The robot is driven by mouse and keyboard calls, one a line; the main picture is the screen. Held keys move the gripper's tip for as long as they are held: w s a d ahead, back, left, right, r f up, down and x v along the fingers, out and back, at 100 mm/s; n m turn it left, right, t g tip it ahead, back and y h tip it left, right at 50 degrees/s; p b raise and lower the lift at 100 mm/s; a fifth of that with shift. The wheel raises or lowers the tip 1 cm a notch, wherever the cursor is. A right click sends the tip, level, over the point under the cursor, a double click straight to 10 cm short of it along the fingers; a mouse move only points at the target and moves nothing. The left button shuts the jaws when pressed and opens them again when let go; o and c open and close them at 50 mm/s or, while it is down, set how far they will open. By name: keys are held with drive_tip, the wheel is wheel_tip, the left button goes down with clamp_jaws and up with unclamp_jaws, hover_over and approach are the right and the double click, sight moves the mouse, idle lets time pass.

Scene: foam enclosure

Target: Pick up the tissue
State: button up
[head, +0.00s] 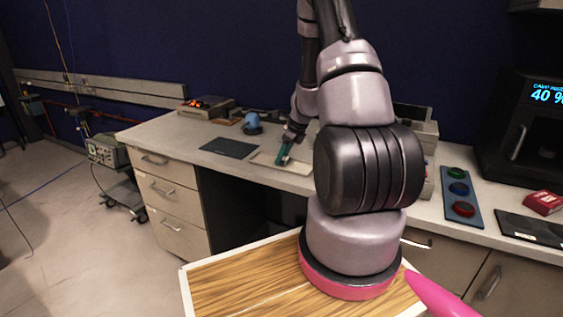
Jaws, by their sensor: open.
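My gripper (286,154) is small and far off in the head view, at the end of my arm. It points down over a pale, flat, tray-like rectangle (262,159) on the grey counter (222,171). Teal shows at the gripper's end, with a small reddish spot low on it. I cannot tell whether the teal belongs to the fingers or to an object between them. I cannot make out a tissue for certain. My arm hides the counter to the right of the gripper.
A dark flat mat (229,148) lies left of the gripper. Behind it stand a blue rounded object (252,121) and a device with orange lights (206,106). At right are a panel with coloured discs (459,195), a red box (543,203) and a black machine (525,140).

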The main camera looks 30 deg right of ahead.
clamp_jaws()
drive_tip(key=shift+r, duration=0.1)
wheel_tip(320, 180, up, 10)
idle(0.6)
